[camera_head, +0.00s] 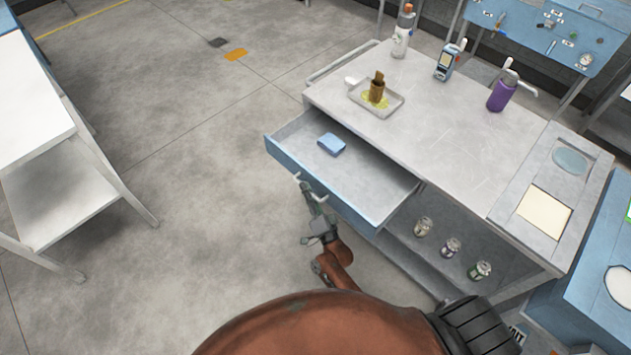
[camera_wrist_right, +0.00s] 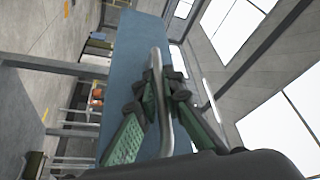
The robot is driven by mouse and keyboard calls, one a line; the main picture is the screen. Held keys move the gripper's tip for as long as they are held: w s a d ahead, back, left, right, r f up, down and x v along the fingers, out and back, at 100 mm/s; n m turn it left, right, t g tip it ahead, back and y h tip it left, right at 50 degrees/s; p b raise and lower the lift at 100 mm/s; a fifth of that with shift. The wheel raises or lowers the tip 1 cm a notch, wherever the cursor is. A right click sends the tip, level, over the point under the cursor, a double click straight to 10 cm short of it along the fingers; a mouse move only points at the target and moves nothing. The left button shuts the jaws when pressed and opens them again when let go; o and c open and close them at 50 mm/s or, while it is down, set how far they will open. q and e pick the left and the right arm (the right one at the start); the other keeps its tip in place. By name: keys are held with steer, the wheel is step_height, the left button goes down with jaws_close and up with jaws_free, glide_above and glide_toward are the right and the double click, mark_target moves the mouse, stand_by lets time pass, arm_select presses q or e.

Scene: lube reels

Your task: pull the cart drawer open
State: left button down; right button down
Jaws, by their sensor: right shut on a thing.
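The cart drawer (camera_head: 372,183) is pulled well out of the cart (camera_head: 447,150). Its blue front (camera_head: 285,157) faces lower left, and a blue folded cloth or sponge (camera_head: 331,144) lies inside. My right gripper (camera_head: 309,190) is at the outer side of the drawer front. In the right wrist view my right gripper (camera_wrist_right: 160,87) has its green-padded fingers on both sides of the grey bar handle (camera_wrist_right: 164,125), shut on it, with the blue drawer front (camera_wrist_right: 137,60) behind. My left gripper is not in view.
A tray (camera_head: 393,109) with a brown object, a bottle (camera_head: 403,31), a handheld device (camera_head: 447,62) and a purple container (camera_head: 502,92) stand on the cart top. Several cans are on the lower shelf (camera_head: 410,252). A white table (camera_head: 35,95) stands left; the floor between is clear.

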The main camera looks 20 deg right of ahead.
steer(key=shift+s+a, duration=0.15)
steer(key=shift+a, duration=0.2)
steer(key=c, duration=2.3)
jaws_free()
steer(key=v, duration=1.2)
